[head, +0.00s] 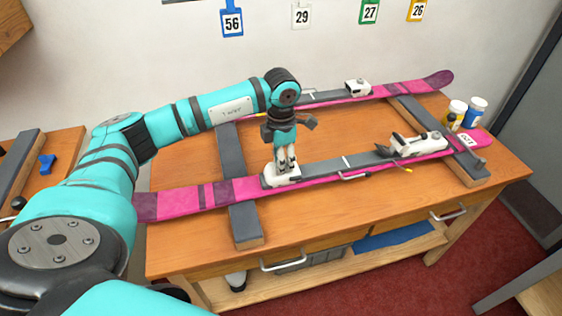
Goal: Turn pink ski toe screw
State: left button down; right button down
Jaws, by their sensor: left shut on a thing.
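A pink and grey ski (330,165) lies across two dark padded supports at the front of the wooden bench. A white toe piece (280,177) sits near the middle of this ski, and a white heel piece (420,144) sits further right. My left gripper (284,166) points down onto the toe piece from above, with its fingers together at the top of it. The screw itself is hidden by the fingers or too small to see. A second pink ski (405,89) lies behind, with a white binding piece (357,87) on it. My right gripper is not in view.
Two small bottles, one white and yellow (456,113) and one blue (475,112), stand at the bench's right end. Dark support bars (243,215) cross under the skis. Bench top (190,236) at front left is clear. Numbered tags (232,23) hang on the wall.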

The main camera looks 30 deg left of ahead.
pick_arm(q)
jog(key=shift+r, duration=0.1)
jog(key=c, duration=1)
grip_release()
jog(key=shift+c, duration=0.2)
notch_tip(320, 180, up, 12)
